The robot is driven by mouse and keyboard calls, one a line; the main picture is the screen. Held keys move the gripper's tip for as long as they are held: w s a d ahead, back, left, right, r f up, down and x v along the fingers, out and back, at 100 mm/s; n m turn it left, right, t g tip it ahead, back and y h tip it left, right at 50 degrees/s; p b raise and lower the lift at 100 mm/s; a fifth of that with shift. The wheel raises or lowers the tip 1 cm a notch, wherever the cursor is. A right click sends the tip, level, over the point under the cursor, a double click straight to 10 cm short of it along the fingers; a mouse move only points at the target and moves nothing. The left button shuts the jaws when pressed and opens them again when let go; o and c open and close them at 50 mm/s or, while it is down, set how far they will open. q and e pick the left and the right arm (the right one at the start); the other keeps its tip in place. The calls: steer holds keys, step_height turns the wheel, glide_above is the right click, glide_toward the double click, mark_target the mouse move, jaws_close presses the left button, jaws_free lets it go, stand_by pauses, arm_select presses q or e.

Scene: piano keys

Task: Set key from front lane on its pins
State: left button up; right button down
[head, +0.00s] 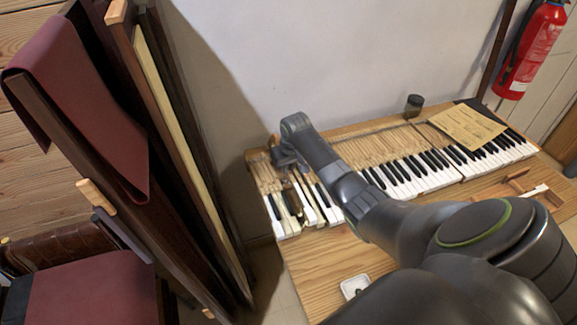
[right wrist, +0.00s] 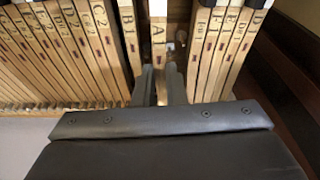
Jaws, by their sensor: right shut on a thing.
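My right gripper (right wrist: 161,82) is shut on a wooden key stamped A (right wrist: 158,35), with one finger on each side of the stick. In the head view my right gripper (head: 288,160) is over the left part of the keyboard, at the back of the keys. Right of the A key in the wrist view is a gap (right wrist: 181,45) with a small pale metallic spot in it, perhaps a pin. Whether the key rests on its pins is hidden by my fingers. My left gripper is out of view.
Neighbouring lettered key sticks (right wrist: 75,40) stand close on both sides. The main keyboard (head: 410,172) runs right across the wooden bench (head: 310,265). A paper sheet (head: 467,127), a dark jar (head: 413,106) and a small white dish (head: 354,286) lie there. Tall dark panels stand left.

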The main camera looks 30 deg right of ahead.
steer(key=shift+f, duration=0.55)
steer(key=c, duration=1.8)
jaws_free()
steer(key=shift+r, duration=0.1)
steer(key=shift+w+p+v, duration=0.25)
steer(key=shift+p+v, duration=0.75)
steer(key=shift+p, duration=0.2)
steer(key=shift+o, duration=0.3)
steer(key=o, duration=0.5)
